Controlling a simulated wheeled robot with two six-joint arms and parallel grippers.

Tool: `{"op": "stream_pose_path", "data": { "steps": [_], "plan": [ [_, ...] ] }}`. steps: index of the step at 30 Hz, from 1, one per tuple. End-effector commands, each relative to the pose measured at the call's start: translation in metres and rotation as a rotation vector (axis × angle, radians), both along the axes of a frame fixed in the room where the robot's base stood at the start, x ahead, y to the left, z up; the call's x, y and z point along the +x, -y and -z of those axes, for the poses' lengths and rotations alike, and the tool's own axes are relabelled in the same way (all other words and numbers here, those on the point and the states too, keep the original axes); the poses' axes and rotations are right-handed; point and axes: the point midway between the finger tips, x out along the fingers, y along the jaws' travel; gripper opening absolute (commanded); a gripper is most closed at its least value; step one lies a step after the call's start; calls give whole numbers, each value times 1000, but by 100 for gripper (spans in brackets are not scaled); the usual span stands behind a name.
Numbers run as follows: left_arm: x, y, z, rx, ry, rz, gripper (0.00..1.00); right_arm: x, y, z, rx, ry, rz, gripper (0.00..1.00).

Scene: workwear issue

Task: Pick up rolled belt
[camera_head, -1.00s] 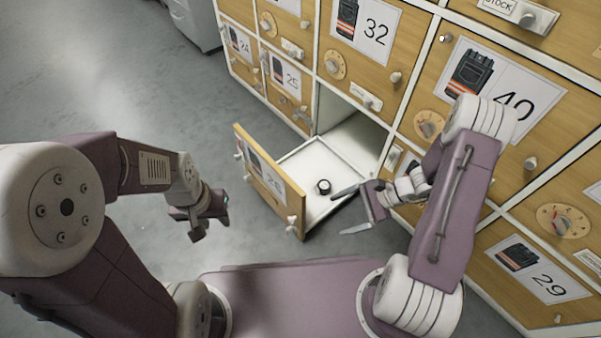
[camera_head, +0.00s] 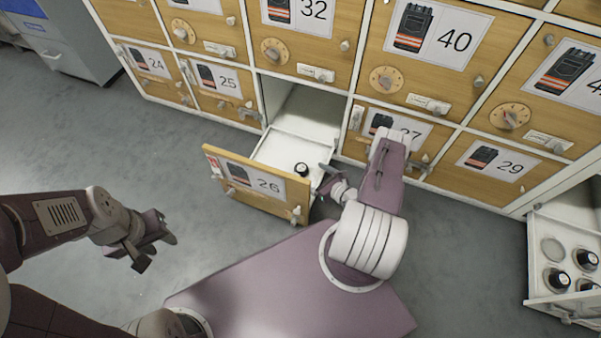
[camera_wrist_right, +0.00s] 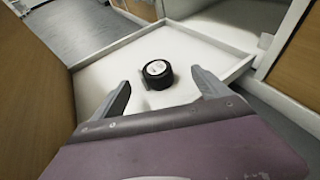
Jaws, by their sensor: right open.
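The rolled belt (camera_head: 301,170) is a small black roll with a pale top. It sits on the white floor of the open drawer marked 26 (camera_head: 262,186). In the right wrist view the rolled belt (camera_wrist_right: 158,74) lies ahead of my right gripper (camera_wrist_right: 160,92), between the lines of its two fingers but beyond the tips. The right gripper is open and empty. In the head view my right gripper (camera_head: 318,186) is at the drawer's right side, partly hidden by my arm. My left gripper (camera_head: 152,246) hangs over the floor at the left, away from the drawer; its jaws are not clear.
A wall of numbered wooden lockers (camera_head: 330,60) stands behind the drawer. Another open white drawer (camera_head: 540,285) at the far right holds several dark rolls. A grey-blue cabinet (camera_head: 75,40) stands at the back left. The grey floor at left is clear.

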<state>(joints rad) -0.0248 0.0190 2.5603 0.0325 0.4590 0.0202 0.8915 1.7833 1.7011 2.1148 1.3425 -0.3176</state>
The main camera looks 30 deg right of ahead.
Motion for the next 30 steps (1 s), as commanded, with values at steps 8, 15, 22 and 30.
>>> {"op": "stream_pose_path", "data": {
  "steps": [8,15,22,30],
  "plan": [
    [0,0,42,0,0,0,36,35,-14,20,-1,2,-6,87],
    [0,0,44,0,0,0,36,46,-16,17,1,0,-1,87],
    [0,0,44,0,1,0,36,46,-16,17,1,0,-1,50],
    [0,0,44,0,1,0,36,46,-16,17,0,0,-1,15]
  ]
}}
